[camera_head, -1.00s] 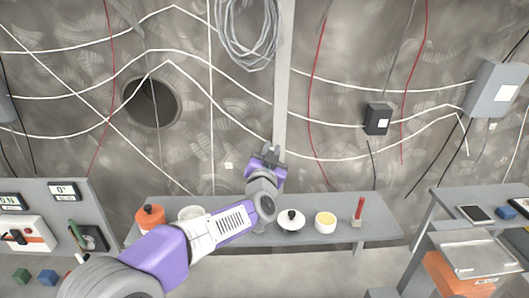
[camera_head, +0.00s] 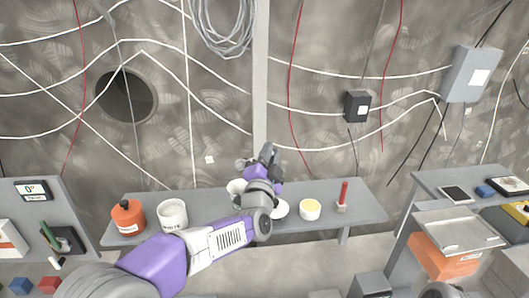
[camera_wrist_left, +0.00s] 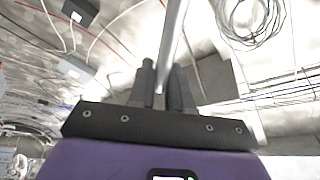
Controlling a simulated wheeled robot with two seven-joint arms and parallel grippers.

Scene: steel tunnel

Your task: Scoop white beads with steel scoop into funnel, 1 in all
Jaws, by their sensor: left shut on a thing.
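My left gripper (camera_head: 262,158) is over the back of the grey bench. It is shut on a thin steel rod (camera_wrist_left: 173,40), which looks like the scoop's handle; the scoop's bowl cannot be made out. A white tub with a label (camera_head: 173,214) stands on the bench left of the gripper. I cannot tell whether beads are in it. A white rounded thing (camera_head: 236,187), possibly the funnel, shows just left of my wrist, partly hidden. My right gripper is not in view.
The bench (camera_head: 365,212) also bears an orange tub (camera_head: 127,217), a white dish (camera_head: 281,210) partly behind my wrist, a yellow-filled cup (camera_head: 310,209) and a red-handled tool (camera_head: 344,194). A side table with a metal tray (camera_head: 458,232) stands at right.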

